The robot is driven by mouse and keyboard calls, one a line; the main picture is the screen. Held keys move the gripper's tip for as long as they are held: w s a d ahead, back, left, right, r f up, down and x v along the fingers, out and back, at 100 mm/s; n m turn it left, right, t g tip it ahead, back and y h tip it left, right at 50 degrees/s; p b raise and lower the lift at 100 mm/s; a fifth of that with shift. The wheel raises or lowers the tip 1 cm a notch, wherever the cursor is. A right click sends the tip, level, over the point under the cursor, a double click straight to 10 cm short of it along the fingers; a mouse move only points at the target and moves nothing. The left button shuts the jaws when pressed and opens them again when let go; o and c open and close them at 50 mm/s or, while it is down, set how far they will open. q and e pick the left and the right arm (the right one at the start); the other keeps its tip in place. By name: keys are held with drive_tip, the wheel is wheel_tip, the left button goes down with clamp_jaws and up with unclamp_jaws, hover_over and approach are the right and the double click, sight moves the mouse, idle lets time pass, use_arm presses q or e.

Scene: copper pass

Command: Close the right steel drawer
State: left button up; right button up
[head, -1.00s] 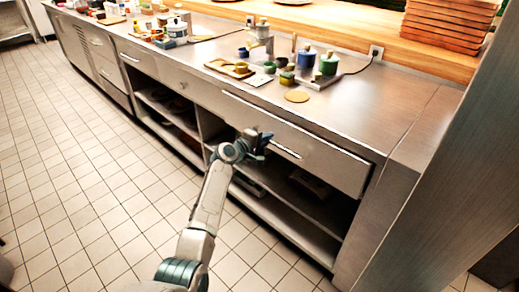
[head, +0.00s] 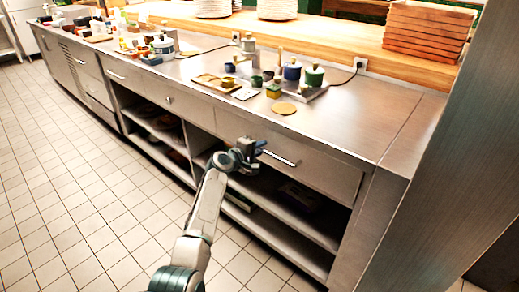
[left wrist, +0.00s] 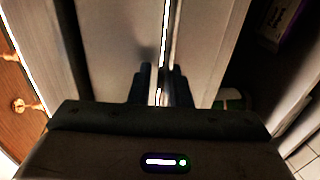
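The right steel drawer (head: 325,178) is in the right part of the counter front in the head view. Its face looks nearly flush with the cabinet; I cannot tell whether a small gap is left. Its bar handle (head: 282,160) is on the face. My left gripper (head: 257,147) is at the left end of this handle. In the left wrist view the dark fingers (left wrist: 160,85) are close together, one on each side of the bright handle bar (left wrist: 167,28), and look shut on it. My right gripper is out of view.
Open shelves (head: 285,222) lie below the drawer. On the steel counter top (head: 370,115) stand lidded pots (head: 313,75), a wooden tray (head: 215,82) and a round mat (head: 284,108). A steel panel rises at the right. The tiled floor (head: 80,190) at the left is clear.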

use_arm(q)
drive_tip(key=shift+s+a, duration=0.25)
drive_tip(key=shift+s, duration=0.05)
drive_tip(key=p+v, duration=0.1)
drive_tip(key=v, duration=0.9)
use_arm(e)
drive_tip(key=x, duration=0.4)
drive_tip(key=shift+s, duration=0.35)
